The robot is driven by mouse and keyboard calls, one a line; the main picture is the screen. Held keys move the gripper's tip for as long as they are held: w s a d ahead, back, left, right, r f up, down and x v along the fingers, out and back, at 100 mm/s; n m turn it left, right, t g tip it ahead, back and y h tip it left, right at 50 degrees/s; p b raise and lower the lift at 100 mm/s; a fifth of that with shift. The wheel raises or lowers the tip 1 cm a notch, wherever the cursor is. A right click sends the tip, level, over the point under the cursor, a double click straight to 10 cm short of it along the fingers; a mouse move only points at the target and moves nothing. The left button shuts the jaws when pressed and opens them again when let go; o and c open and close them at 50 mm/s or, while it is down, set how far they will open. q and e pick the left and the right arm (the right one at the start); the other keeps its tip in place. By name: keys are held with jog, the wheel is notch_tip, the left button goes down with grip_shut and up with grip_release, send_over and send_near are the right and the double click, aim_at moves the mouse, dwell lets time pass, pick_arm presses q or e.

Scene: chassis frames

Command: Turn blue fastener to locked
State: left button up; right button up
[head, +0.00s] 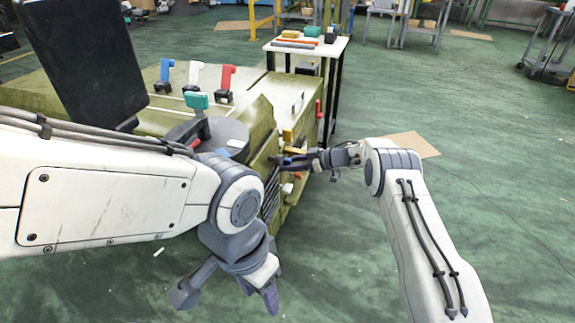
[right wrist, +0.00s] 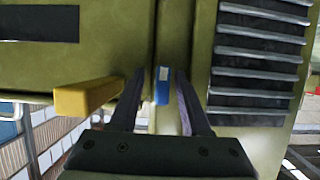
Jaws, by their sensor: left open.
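The blue fastener (head: 287,161) is on the side of the olive-green machine (head: 262,115). In the right wrist view the blue fastener (right wrist: 162,86) is a small upright blue piece with a pale patch. My right gripper (head: 291,162) is at it, and in the right wrist view its two fingers (right wrist: 160,88) stand either side of the piece. A gap shows on the left, and the right finger is very close; I cannot tell if it touches. My left gripper (head: 228,296) is open and empty, low in front of the machine.
A yellow handle (right wrist: 88,97) juts out left of the fingers, and a slatted vent (right wrist: 257,60) is to the right. Blue, white and red levers (head: 196,73) stand on the machine top. A white-topped table (head: 325,48) is behind. Green floor (head: 480,130) is free at right.

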dwell(0.3)
jog(key=shift+s+d+r, duration=0.1)
jog(key=shift+d+r, duration=0.15)
jog(key=shift+d, duration=0.05)
jog(key=p+v, duration=0.3)
jog(key=v, duration=0.6)
jog(key=shift+d, duration=0.3)
jog(key=shift+s, duration=0.1)
